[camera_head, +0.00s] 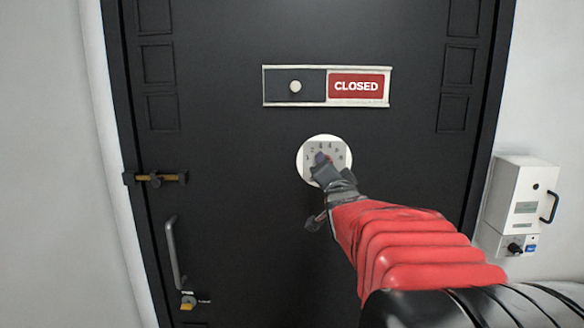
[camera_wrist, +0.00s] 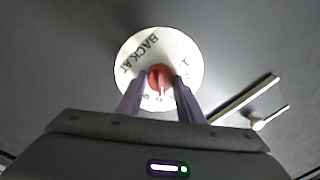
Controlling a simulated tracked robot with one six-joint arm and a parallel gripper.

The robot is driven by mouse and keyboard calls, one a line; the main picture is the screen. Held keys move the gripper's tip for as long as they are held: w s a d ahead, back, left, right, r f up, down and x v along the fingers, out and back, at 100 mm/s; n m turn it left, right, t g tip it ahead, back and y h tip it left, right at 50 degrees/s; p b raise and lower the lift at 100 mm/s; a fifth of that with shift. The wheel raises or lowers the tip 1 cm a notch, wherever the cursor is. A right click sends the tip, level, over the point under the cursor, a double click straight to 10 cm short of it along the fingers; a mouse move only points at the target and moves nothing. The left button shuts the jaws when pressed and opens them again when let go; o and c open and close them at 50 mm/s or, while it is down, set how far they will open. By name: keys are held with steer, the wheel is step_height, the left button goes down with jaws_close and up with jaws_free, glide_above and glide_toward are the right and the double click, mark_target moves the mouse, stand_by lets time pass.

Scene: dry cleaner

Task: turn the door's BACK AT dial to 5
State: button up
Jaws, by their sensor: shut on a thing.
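The BACK AT dial (camera_head: 307,166) is a round white disc on the black door, below the CLOSED sign. In the head view my gripper (camera_head: 322,163) covers its lower part and its knob. In the wrist view the dial (camera_wrist: 185,45) shows the words BACK AT, a 1 and other numerals that are partly hidden. Its red knob (camera_wrist: 160,76) sits at the centre. My gripper (camera_wrist: 160,98) is shut on the red knob, with one finger on each side. Which number the knob points at I cannot tell.
A sliding sign (camera_head: 358,86) reading CLOSED is above the dial. A brass bolt (camera_head: 155,178) and a handle (camera_head: 173,253) are on the door's left side. A white box (camera_head: 522,195) hangs on the wall at right.

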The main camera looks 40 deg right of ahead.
steer(key=shift+f+m, duration=0.15)
steer(key=shift+m, duration=0.45)
steer(key=o, duration=1.1)
steer(key=shift+c, duration=0.2)
steer(key=shift+a, duration=0.1)
